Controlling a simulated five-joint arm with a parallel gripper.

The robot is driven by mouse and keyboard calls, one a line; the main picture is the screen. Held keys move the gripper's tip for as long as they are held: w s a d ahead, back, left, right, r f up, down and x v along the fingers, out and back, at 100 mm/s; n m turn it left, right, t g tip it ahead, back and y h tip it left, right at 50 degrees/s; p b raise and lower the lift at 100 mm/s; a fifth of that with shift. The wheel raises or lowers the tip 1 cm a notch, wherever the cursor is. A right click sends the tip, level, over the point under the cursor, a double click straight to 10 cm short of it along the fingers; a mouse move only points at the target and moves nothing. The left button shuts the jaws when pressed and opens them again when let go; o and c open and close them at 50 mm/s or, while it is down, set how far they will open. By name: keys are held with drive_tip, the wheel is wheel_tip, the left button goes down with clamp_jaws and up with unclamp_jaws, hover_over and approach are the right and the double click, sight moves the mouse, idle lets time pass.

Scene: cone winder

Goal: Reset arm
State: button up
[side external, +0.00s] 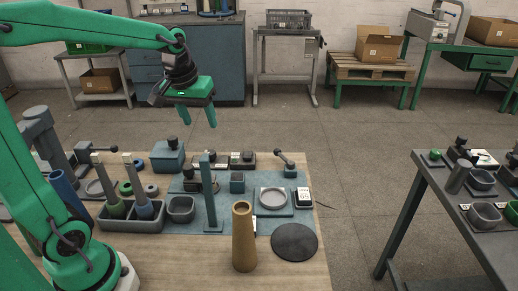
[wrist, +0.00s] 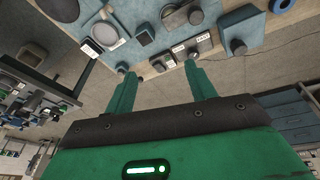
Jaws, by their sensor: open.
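My gripper (side external: 198,116) is open and empty, raised above the far side of the wooden workbench (side external: 316,235). Its two green fingers point down and are apart, with nothing between them. In the wrist view, my gripper (wrist: 160,78) shows the same spread fingers, with the bench fixtures beyond their tips. A tan cone (side external: 243,238) stands upright at the front of the bench, well away from my gripper.
A black disc (side external: 294,242) lies beside the cone. A dark tray (side external: 128,220) holds tall spindles at left. A blue-grey upright post (side external: 209,190) and a lever fixture (side external: 288,165) stand on the bench. A second table (side external: 440,205) is at right, across open floor.

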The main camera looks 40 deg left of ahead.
drive_tip(key=s+d+m+t, duration=0.2)
drive_tip(key=s+d+m, duration=0.3)
drive_tip(key=s, duration=0.8)
drive_tip(key=shift+s+d+m+t+h, duration=0.3)
drive_tip(key=shift+d, duration=0.8)
drive_tip(key=shift+o, duration=0.9)
